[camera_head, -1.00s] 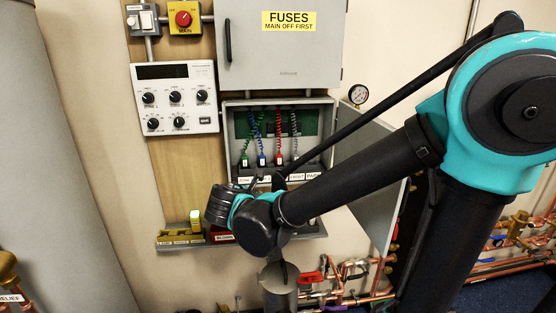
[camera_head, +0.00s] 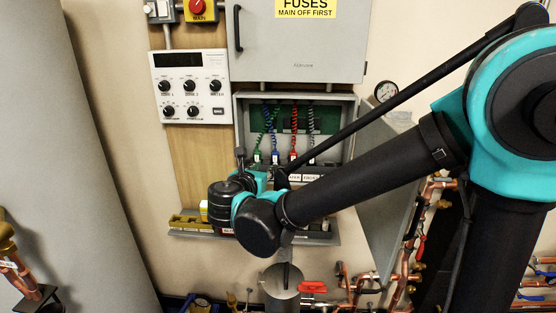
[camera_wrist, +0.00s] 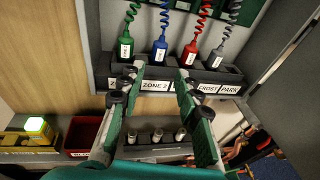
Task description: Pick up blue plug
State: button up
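The blue plug (camera_wrist: 160,51) stands upright in the grey socket strip, with a coiled blue cord rising from its top. It also shows small in the head view (camera_head: 275,157) inside the open grey box. In the wrist view, a green plug (camera_wrist: 127,47) is left of it, and a red plug (camera_wrist: 188,53) and a grey plug (camera_wrist: 214,58) are right of it. My gripper (camera_wrist: 162,72) is open and empty. Its fingertips are in front of the strip, one to each side of the blue plug, apparently short of it. Part of the strip below the plugs is hidden by the fingers.
The grey box (camera_head: 240,120) has its door (camera_head: 375,185) swung open at the right. Copper pipes run at lower right.

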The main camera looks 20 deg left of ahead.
aim_at(274, 156)
jog(key=w, duration=0.3)
jog(key=w+f, duration=0.1)
jog(key=w, duration=0.3)
jog(key=shift+a+f, duration=0.15)
jog(key=shift+w+a+f, duration=0.1)
jog(key=shift+w+f, duration=0.1)
jog(key=shift+w, duration=1.1)
jog(key=shift+w+a+f, duration=0.1)
jog(key=shift+w+f, duration=0.05)
jog(key=shift+w, duration=1.1)
grip_shut()
jog(key=shift+r, duration=0.1)
notch_tip(274, 156, up, 10)
jog(key=shift+f, duration=0.1)
